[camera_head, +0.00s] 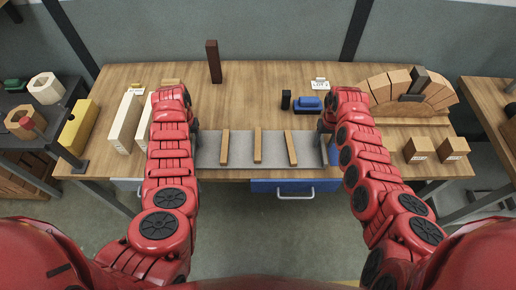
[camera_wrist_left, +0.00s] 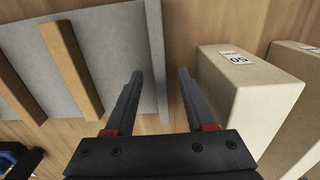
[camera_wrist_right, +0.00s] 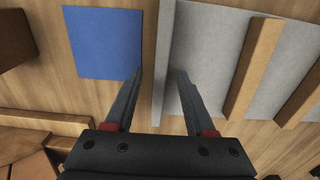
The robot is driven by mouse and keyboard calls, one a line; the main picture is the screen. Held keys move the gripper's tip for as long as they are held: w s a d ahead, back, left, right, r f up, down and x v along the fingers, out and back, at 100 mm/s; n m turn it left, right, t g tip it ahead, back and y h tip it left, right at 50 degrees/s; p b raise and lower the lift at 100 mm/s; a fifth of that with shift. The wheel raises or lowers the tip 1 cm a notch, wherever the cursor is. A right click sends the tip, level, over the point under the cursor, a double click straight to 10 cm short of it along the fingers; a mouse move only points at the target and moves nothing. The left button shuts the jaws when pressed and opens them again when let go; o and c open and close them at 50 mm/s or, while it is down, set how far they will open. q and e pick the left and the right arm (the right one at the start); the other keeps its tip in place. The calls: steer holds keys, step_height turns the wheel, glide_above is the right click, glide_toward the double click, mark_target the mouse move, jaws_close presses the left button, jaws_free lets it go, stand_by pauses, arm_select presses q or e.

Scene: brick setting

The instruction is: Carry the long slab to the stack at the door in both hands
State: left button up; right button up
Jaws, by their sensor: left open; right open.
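A long grey slab (camera_head: 240,148) lies flat along the front of the wooden table, with a thin raised lip at each end. Three wooden strips (camera_head: 257,146) rest on it, apart from each other. My left gripper (camera_wrist_left: 160,75) is open at the slab's left end, its fingers on either side of the lip (camera_wrist_left: 156,45). My right gripper (camera_wrist_right: 160,74) is open at the right end, its fingers on either side of the other lip (camera_wrist_right: 163,50). No gap or contact at the fingertips can be made out. I cannot pick out a door or a stack beside it.
Cream blocks (camera_head: 125,122) stand close left of my left gripper. A wooden block arch (camera_head: 440,95) and two small brown blocks (camera_head: 419,149) are at right. A blue drawer (camera_head: 295,187) is below.

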arm_select(q)
steer(key=shift+f, duration=0.1)
arm_select(e)
steer(key=shift+f, duration=0.1)
arm_select(q)
jaws_close()
arm_select(e)
jaws_close()
stand_by(1.2)
